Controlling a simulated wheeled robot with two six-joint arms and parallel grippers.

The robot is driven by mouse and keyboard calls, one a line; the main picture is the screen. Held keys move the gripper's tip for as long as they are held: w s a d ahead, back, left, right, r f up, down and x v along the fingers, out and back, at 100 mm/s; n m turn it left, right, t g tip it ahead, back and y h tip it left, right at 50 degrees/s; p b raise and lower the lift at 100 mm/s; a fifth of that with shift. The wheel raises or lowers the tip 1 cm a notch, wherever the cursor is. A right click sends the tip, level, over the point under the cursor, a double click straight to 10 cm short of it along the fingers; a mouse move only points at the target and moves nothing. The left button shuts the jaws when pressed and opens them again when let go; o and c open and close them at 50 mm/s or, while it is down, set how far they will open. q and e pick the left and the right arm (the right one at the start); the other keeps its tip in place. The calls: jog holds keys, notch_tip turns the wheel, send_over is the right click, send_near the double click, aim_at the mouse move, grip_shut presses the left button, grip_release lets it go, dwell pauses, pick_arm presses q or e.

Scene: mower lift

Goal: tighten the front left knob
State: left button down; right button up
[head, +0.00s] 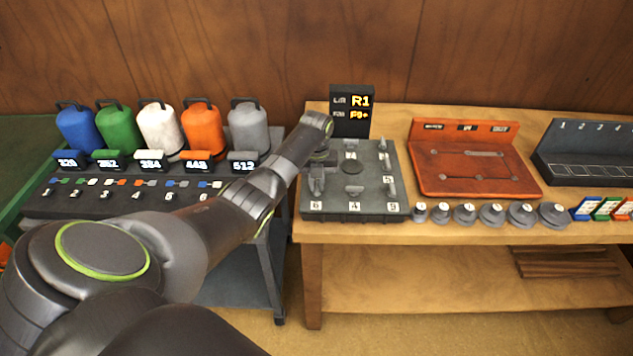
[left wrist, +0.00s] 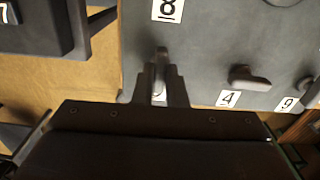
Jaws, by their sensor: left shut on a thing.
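A dark grey plate fixture (head: 375,206) with several knobs stands on the wooden bench. Its front edge carries labels 6, 4 and 9. My left gripper (head: 317,182) reaches down over the front left corner, by label 6 (head: 316,205). In the left wrist view my left gripper (left wrist: 160,92) is shut on the front left knob (left wrist: 160,62), with a finger on each side. The front middle knob (left wrist: 250,78) beside label 4 is free. My right gripper is not in view.
A black display (head: 352,110) behind the fixture shows R1. An orange tray (head: 470,185) and a row of grey round weights (head: 492,215) lie to the right. A dark rack with coloured canisters (head: 160,130) is on the left, under my arm.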

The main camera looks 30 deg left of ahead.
pick_arm(q)
jog(key=shift+m, duration=0.4)
jog(key=c, duration=1.5)
grip_release()
jog(key=shift+o, duration=0.2)
jog(key=shift+r, duration=0.1)
notch_tip(320, 180, up, 12)
jog(key=f+b, duration=0.1)
jog(key=b, duration=0.2)
notch_tip(320, 180, up, 6)
jog(key=p, duration=0.6)
send_over(317, 186)
jog(key=shift+r, duration=0.15)
jog(key=shift+b, duration=0.3)
